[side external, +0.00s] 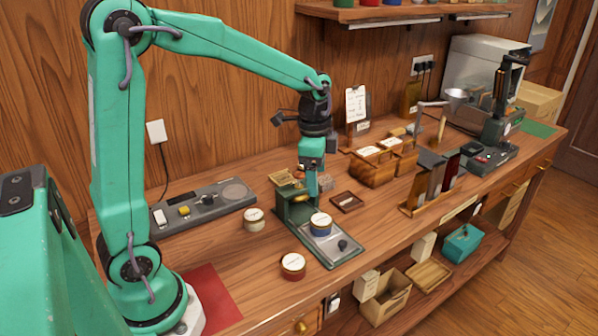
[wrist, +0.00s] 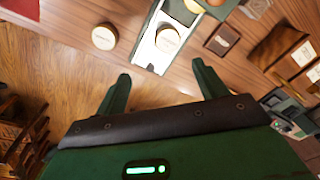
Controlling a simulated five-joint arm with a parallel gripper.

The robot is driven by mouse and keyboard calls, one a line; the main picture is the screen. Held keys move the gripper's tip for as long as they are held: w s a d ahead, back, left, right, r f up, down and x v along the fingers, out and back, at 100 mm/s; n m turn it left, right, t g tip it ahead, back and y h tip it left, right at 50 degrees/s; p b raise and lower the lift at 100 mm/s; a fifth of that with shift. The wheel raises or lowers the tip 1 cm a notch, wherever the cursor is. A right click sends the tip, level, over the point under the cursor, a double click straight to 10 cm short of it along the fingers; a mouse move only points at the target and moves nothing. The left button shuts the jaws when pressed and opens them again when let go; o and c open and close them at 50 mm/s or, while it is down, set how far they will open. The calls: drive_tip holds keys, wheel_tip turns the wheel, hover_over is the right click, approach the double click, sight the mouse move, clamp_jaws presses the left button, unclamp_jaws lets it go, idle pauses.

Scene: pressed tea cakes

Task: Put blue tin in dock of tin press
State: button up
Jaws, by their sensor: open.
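The blue tin (side external: 321,224), with a pale lid, sits upright on the metal plate of the tin press (side external: 345,254), close to the press's green frame. I cannot tell whether it is seated in the dock. In the wrist view a pale-lidded tin (wrist: 168,41), which looks like the blue tin, stands on the grey plate (wrist: 150,58) ahead of the fingers. My gripper (side external: 313,183) hangs above the press area. In the wrist view its two fingers (wrist: 161,82) are spread apart with nothing between them.
A red-sided tin (side external: 293,267) and a cream tin (side external: 254,220) stand left of the press. The front left bench is mostly clear.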

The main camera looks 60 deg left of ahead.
drive_tip(key=s+d+r+n+t, duration=0.1)
drive_tip(key=s+r+n+t, duration=0.1)
drive_tip(key=s, duration=0.6)
drive_tip(key=s+d+r+n+t, duration=0.2)
drive_tip(key=s+r+n, duration=0.2)
drive_tip(key=s+n, duration=0.3)
drive_tip(key=shift+s+r+t, duration=0.4)
drive_tip(key=shift+s, duration=0.8)
